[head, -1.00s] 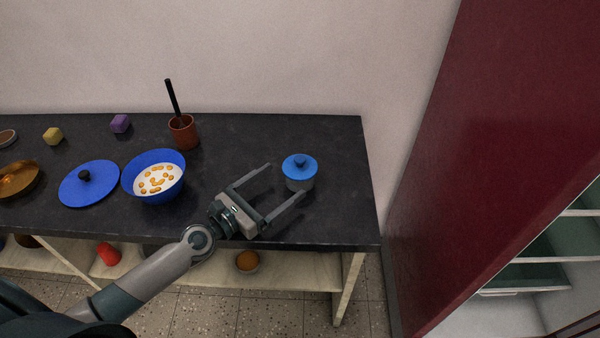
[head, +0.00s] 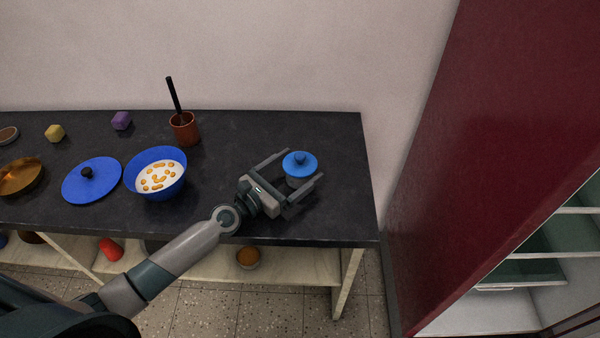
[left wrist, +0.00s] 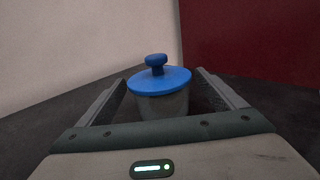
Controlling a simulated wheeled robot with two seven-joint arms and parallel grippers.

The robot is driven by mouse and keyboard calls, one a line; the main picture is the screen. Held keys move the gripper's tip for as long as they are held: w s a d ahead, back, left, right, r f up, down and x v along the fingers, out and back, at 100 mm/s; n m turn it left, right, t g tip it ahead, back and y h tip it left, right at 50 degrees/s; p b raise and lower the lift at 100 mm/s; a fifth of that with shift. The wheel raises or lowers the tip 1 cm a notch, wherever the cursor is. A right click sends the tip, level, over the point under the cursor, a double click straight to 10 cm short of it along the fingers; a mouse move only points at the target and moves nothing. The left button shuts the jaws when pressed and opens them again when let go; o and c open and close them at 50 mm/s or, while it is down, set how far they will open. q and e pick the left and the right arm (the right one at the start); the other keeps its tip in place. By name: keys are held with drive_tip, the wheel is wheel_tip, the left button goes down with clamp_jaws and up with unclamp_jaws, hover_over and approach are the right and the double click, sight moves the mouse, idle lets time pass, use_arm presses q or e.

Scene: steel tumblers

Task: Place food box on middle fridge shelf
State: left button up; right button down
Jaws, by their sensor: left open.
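The food box is a small grey round container with a blue knobbed lid (head: 299,166), standing upright near the right end of the dark counter. My left gripper (head: 301,168) is open with its fingers on both sides of the container. In the left wrist view the container (left wrist: 163,103) stands between the two open fingers (left wrist: 164,92), with gaps visible at its sides. The fridge is at the right, with its pale inner shelves (head: 555,254) partly in view. My right gripper is not in view.
A blue bowl of food (head: 155,188), a blue lid (head: 92,181), a copper pan (head: 20,177) and a red-brown cup with a black-handled utensil (head: 184,130) stand left on the counter (head: 235,140). A large dark red panel (head: 470,130) rises beside the fridge interior.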

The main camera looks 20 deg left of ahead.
sight(310, 158)
use_arm(q)
drive_tip(key=x, duration=0.3)
drive_tip(key=shift+w+d, duration=0.15)
drive_tip(key=shift+w, duration=0.2)
drive_tip(key=shift+w+d, duration=0.25)
drive_tip(key=shift+w, duration=0.2)
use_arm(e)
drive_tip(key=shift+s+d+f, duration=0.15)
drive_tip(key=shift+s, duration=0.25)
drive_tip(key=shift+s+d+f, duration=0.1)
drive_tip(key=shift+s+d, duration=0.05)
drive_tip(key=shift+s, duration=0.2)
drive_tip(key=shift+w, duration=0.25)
use_arm(q)
drive_tip(key=shift+c, duration=0.5)
drive_tip(key=c, duration=1)
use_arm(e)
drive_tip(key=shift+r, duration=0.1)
